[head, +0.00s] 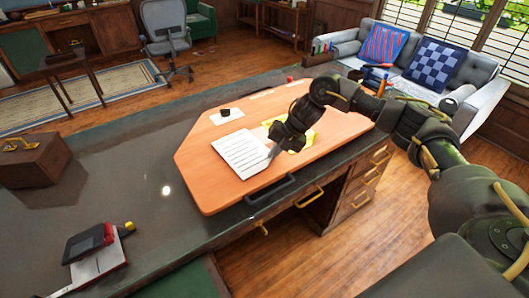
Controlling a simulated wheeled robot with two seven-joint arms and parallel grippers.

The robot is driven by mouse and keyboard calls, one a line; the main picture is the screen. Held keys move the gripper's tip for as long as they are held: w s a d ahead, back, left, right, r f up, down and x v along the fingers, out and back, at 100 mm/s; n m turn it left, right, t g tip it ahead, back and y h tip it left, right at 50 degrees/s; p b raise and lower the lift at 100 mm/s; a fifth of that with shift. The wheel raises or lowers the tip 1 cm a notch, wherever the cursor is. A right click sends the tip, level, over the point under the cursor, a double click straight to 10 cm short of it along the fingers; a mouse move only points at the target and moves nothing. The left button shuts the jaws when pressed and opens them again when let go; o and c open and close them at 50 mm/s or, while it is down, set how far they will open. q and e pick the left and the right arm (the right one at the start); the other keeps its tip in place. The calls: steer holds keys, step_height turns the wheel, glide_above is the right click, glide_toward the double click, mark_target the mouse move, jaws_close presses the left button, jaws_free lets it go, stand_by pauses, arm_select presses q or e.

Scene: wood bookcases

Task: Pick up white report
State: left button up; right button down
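A white report (238,150) with printed lines lies flat on the orange-brown desk mat. My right arm reaches in from the right. My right gripper (272,154) points down at the report's right edge; I cannot tell whether it touches it. The fingers are small and dark, and their gap cannot be made out. The gripper hides part of the report's right side. My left gripper is not in view.
The orange mat (205,190) lies on a dark desk. A yellow sheet (296,148) is partly under my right wrist. A small black object (225,112) sits behind the report. A brown box (28,160) and a red-and-black item (90,244) stand at left.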

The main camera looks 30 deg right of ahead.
steer(key=shift+r, duration=0.35)
step_height(320, 180, up, 2)
steer(key=shift+r+b, duration=0.15)
steer(key=shift+b, duration=0.5)
steer(key=s+a+r+b, duration=0.1)
steer(key=s+a+r, duration=0.8)
steer(key=a, duration=0.1)
steer(key=shift+s+a+r, duration=0.2)
steer(key=shift+s+r, duration=0.15)
